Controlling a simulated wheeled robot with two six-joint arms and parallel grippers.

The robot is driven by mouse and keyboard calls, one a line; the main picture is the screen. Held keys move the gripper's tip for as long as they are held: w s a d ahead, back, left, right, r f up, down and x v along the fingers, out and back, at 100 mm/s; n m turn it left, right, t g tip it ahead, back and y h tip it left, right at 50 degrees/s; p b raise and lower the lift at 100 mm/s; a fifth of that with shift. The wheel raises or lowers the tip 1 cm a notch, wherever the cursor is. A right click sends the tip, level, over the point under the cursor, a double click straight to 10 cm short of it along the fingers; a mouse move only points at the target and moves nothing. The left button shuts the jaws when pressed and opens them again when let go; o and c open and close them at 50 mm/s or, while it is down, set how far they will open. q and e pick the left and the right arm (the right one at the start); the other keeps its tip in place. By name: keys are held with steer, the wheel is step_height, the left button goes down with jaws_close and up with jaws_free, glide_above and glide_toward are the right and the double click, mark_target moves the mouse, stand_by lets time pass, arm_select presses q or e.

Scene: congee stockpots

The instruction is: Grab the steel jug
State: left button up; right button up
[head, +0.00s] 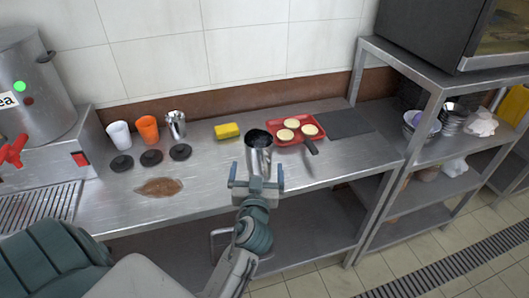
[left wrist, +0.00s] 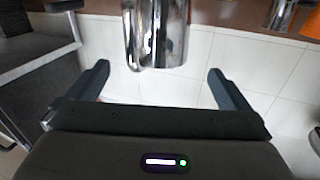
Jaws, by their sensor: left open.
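The steel jug (head: 259,155) stands upright near the front edge of the steel counter, with a dark opening at its top. My left gripper (head: 256,178) is open, with one finger on each side of the jug's lower part in the head view. In the left wrist view the jug (left wrist: 156,30) shows at the top, centred between the spread fingers (left wrist: 158,72) and a little beyond their tips. I cannot tell whether any finger touches it. My right gripper is not in view.
A red tray (head: 274,127) with pale round cakes and a dark handle lies right behind the jug. A yellow sponge (head: 227,131) is behind it. A smaller steel cup (head: 176,124), orange cup (head: 148,129) and white cup (head: 119,134) stand left. A brown spill (head: 158,187) marks the counter.

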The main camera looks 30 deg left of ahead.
mark_target(258, 154)
arm_select(q)
steer(key=shift+p+x, duration=0.3)
steer(key=shift+x, duration=0.8)
steer(key=shift+w+a, duration=0.2)
steer(key=shift+a, duration=0.1)
steer(key=shift+w+a, duration=0.15)
steer(key=shift+w, duration=0.15)
steer(key=p+x, duration=0.2)
steer(key=x, duration=0.2)
steer(key=shift+w+f+p, duration=0.15)
steer(key=shift+w+p, duration=0.05)
steer(key=shift+p, duration=0.15)
steer(key=shift+w+a+f, duration=0.1)
steer(key=shift+w+a, duration=0.05)
steer(key=shift+c, duration=0.9)
steer(key=c, duration=0.7)
steer(key=shift+c, duration=1)
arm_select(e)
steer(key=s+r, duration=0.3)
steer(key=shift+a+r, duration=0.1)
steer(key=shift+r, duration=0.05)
